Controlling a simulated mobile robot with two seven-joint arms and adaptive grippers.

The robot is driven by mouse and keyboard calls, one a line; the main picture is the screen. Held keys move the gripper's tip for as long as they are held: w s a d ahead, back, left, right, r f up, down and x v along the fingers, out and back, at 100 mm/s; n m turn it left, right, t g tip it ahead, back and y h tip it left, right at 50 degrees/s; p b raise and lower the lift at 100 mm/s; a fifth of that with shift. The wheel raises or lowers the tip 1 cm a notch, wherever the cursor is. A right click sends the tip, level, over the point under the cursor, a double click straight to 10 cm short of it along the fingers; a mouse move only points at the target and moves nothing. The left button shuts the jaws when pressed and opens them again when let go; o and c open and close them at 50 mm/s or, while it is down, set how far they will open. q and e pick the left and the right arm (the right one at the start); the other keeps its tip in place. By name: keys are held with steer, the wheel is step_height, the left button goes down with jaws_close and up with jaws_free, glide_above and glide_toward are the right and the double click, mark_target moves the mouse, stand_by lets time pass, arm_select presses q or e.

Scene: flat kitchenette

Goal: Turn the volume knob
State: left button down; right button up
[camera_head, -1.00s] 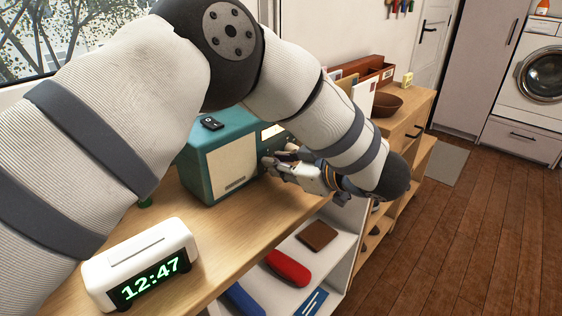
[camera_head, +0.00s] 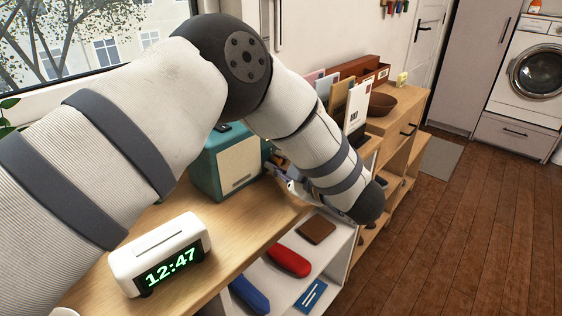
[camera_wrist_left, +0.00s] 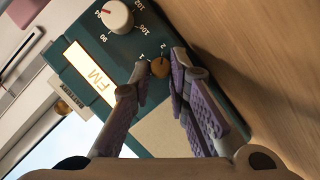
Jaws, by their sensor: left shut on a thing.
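The teal radio (camera_head: 238,166) stands on the wooden sideboard, partly behind my left arm. In the left wrist view its front (camera_wrist_left: 122,48) shows a lit FM dial, a white tuning knob (camera_wrist_left: 117,14) with a red mark, and a small brown volume knob (camera_wrist_left: 160,68) beside the marks 1 and 2. My left gripper (camera_wrist_left: 160,63) has its two purple-padded fingers on either side of the volume knob and is shut on it. In the head view this gripper (camera_head: 283,174) is at the radio's right side, mostly hidden by my forearm. My right gripper is not in view.
A white clock (camera_head: 161,254) reading 12:47 stands near the front. A letter holder (camera_head: 358,70) and a brown bowl (camera_head: 382,104) are farther back. The shelf below holds a red case (camera_head: 288,260), a blue case (camera_head: 250,295) and a brown item (camera_head: 316,230).

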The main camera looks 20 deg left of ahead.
arm_select(q)
steer(key=shift+n, duration=0.4)
steer(key=c, duration=1.5)
jaws_free()
steer(key=v, duration=1.2)
steer(key=shift+s+f, duration=0.15)
